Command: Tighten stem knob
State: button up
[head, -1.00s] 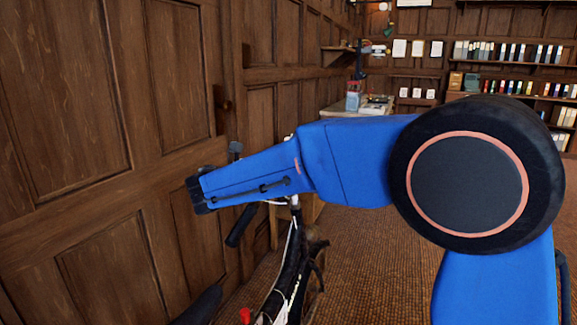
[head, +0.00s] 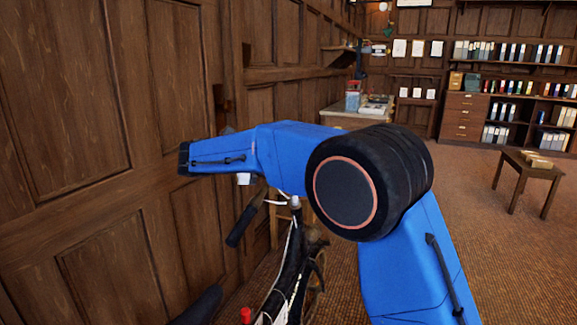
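A bicycle (head: 292,265) with a dark frame stands at the lower middle, beside the panelled wall. Its handlebar stem top (head: 295,202) shows as a small pale piece just under my blue arm. A black handlebar grip (head: 241,227) points down to the left. I cannot make out a separate stem knob; my arm covers part of the handlebar area. My arm reaches left across the bicycle, its dark end near the wall. My gripper's fingers do not show. A small white piece hangs below the forearm; I cannot tell what it is.
The wooden panelled wall (head: 70,120) runs close along the left. A dark saddle (head: 198,305) and a red part (head: 245,315) are at the bottom. A small table (head: 530,170) stands at the right, shelves behind. Open floor (head: 455,215) lies right of my arm.

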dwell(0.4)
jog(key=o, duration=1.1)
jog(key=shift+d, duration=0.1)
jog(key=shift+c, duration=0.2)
